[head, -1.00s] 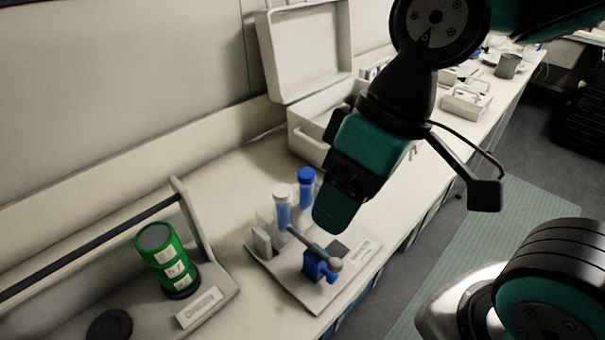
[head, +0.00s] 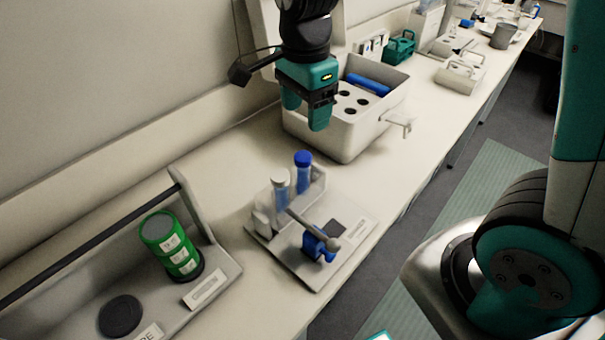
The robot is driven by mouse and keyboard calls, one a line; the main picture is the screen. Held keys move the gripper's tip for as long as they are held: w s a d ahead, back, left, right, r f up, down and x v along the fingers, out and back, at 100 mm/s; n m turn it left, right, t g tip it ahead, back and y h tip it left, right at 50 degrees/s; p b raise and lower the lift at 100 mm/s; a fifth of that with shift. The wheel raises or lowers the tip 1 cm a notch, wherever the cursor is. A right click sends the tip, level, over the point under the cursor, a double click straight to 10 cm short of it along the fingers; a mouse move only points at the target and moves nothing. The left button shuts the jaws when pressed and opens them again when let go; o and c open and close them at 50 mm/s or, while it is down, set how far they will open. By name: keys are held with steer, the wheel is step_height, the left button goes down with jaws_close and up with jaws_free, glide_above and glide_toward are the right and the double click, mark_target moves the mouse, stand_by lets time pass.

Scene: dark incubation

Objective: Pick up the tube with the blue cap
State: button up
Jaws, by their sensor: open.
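The tube with the blue cap (head: 303,172) stands upright in a small pale rack on a light board (head: 321,272) on the bench. A tube with a white cap (head: 280,188) stands just left of it. My gripper (head: 305,112) points downward with its fingers apart and nothing between them. In the picture it is above the blue-capped tube, in front of the open case, and apart from the tube. The lower part of the blue-capped tube is hidden by the rack and the parts in front.
A blue holder with a grey lever (head: 318,243) sits on the board in front of the tubes. An open case (head: 345,139) with round holes and a blue cylinder stands behind. A green canister (head: 172,246) stands in a grey caddy at left.

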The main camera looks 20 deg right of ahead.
mark_target(304, 156)
step_height(304, 156, down, 8)
steer(key=shift+f+p, duration=0.25)
steer(key=shift+p, duration=0.35)
steer(key=shift+s+a+f+p, duration=0.1)
steer(key=shift+f+p, duration=0.35)
steer(key=shift+f, duration=0.85)
steer(key=shift+s+a+f+p, duration=0.1)
steer(key=shift+f+p, duration=0.35)
steer(key=shift+f, duration=0.85)
steer(key=c, duration=1)
